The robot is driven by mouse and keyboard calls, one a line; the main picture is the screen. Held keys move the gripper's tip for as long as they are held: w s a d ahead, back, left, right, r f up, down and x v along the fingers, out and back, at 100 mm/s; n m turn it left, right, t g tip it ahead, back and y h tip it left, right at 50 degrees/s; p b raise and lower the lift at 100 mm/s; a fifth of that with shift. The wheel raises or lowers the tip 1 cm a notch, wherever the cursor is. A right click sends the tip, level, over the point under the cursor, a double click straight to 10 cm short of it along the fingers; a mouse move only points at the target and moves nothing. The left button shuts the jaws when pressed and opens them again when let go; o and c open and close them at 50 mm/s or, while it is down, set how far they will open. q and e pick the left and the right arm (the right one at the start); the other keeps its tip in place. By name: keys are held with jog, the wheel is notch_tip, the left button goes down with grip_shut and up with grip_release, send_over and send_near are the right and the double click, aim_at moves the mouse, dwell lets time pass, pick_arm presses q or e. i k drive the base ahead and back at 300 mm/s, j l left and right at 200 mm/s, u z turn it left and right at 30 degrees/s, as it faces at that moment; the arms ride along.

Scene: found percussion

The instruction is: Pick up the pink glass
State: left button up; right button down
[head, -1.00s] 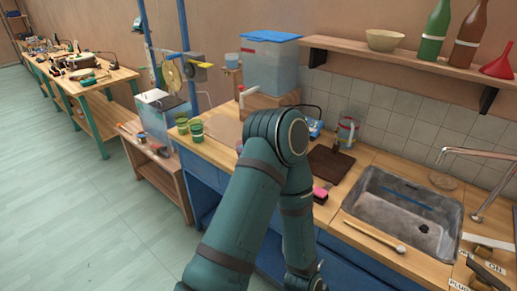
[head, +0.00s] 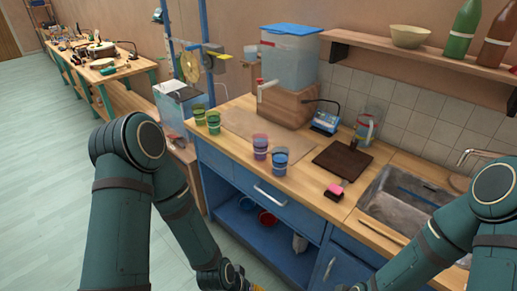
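A pinkish-purple glass (head: 261,146) stands upright on the wooden counter, near its front edge. A blue glass (head: 280,161) stands close beside it, to the right and nearer the edge. Two green glasses, one farther back (head: 199,114) and one nearer (head: 213,122), stand at the counter's left end. My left arm reaches down in front of the blue cabinet to the bottom edge of the view. My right arm comes in from the right, over the sink side.
A clear tank with a blue lid (head: 290,55) stands on a wooden block behind the glasses. A dark board (head: 342,161), a pink-and-black brush (head: 336,190) and a sink (head: 400,190) lie to the right. An open shelf below holds a red bowl (head: 267,218).

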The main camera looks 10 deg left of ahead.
aim_at(260, 148)
jog(key=u, duration=0.35)
jog(key=i+j, duration=0.5)
jog(key=i+j+z, duration=0.1)
jog(key=i+j, duration=0.2)
jog(key=i+j+z, duration=0.15)
jog(key=i+j, duration=0.15)
jog(key=j, duration=0.25)
